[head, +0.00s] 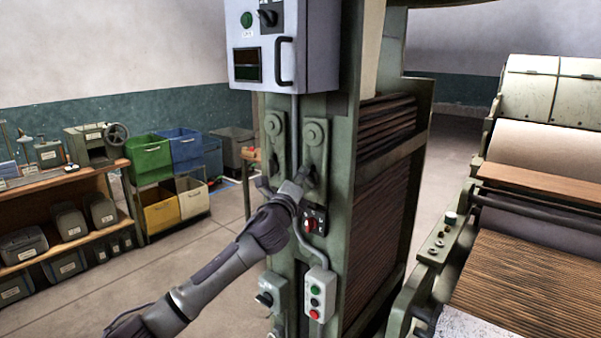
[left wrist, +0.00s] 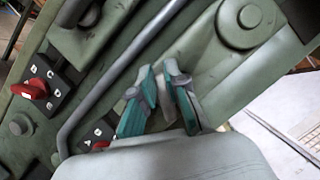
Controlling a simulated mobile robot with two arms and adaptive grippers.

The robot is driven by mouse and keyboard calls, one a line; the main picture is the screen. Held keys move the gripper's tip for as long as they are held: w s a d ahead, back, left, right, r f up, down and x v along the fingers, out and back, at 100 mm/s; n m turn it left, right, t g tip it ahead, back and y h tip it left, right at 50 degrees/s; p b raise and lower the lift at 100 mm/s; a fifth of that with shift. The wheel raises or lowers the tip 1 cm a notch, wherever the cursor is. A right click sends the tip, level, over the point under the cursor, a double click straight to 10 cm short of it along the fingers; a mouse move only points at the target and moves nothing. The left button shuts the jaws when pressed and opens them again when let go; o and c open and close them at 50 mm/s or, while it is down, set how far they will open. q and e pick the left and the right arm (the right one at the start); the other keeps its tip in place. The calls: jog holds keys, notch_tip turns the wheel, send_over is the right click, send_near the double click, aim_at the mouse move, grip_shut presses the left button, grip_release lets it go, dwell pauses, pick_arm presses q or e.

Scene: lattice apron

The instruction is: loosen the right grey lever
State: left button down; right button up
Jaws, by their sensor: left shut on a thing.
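The right grey lever (head: 314,134) is on the green machine column, with its round pivot at the top and its arm hanging down. In the left wrist view its pivot disc (left wrist: 248,18) is at the upper right. My left gripper (head: 304,180) is at the lever's lower end. In the left wrist view the teal-padded fingers (left wrist: 160,98) are closed around the grey lever end, which is mostly hidden between them. My right gripper is in neither view.
A left grey lever (head: 274,126) hangs beside it. A grey control box (head: 285,50) is above. A red rotary knob (head: 309,224) and a push-button box (head: 319,294) are below, with conduit running between. A loom with a wooden board (head: 540,183) stands to the right.

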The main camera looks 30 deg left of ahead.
pick_arm(q)
jog(key=shift+d+f, duration=0.15)
jog(key=shift+f, duration=0.3)
jog(key=c, duration=1.2)
grip_release()
jog(key=shift+r, duration=0.15)
jog(key=shift+d+r, duration=0.1)
jog(key=v, duration=1.2)
jog(key=shift+r, duration=0.1)
jog(key=shift+w, duration=0.1)
